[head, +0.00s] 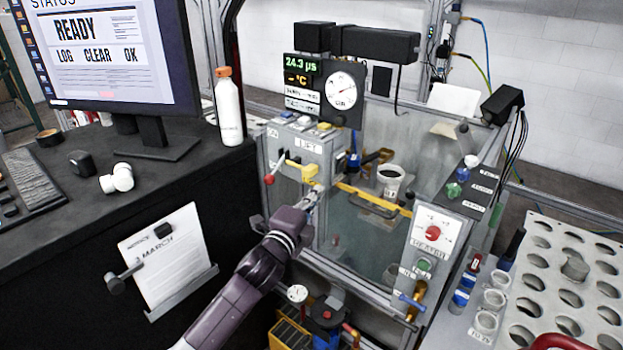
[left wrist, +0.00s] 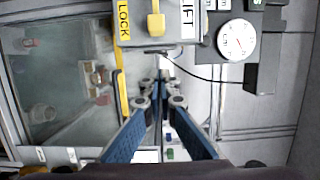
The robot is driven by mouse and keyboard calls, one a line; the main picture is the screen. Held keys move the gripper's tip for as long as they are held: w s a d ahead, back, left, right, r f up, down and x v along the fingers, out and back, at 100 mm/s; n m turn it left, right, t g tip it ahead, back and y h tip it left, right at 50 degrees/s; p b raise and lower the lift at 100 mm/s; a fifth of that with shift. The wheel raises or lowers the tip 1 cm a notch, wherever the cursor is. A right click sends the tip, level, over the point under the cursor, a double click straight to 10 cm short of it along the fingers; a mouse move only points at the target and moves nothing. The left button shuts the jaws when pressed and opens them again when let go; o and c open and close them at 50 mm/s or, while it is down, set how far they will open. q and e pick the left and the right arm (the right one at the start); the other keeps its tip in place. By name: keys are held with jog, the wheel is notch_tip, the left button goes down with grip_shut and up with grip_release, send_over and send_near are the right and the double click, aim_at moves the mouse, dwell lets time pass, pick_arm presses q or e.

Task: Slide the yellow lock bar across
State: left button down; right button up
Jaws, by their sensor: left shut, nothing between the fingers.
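A yellow piece with a raised knob (head: 305,169), which looks like part of the lock bar, sits on the front of the grey LIFT box (head: 298,143). In the left wrist view the yellow knob (left wrist: 155,22) shows beside a yellow LOCK label (left wrist: 123,20). A yellow strip (head: 352,191) runs along the top of the clear front panel, and also shows in the wrist view (left wrist: 122,95). My left gripper (head: 316,190) is shut and empty, just below the yellow knob; contact cannot be told. My right gripper is not in view.
A lever with a red knob (head: 269,179) sticks out left of the yellow knob. A dark handle (head: 374,207) lies along the front panel. The heater box (head: 435,236) stands to the right. A gauge (head: 341,90) hangs above. The black desk (head: 190,180) is left.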

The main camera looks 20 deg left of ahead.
aim_at(310, 171)
pick_arm(q)
jog(key=w+a+p, duration=0.2)
jog(key=w+a, duration=0.1)
jog(key=w, duration=0.2)
jog(key=shift+w, duration=0.25)
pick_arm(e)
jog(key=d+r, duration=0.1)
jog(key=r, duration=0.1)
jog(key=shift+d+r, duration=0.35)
pick_arm(q)
jog(key=a, duration=0.1)
jog(key=w+a, duration=0.1)
jog(key=a, duration=0.2)
jog(key=shift+w+a, duration=0.3)
jog(key=shift+a, duration=0.05)
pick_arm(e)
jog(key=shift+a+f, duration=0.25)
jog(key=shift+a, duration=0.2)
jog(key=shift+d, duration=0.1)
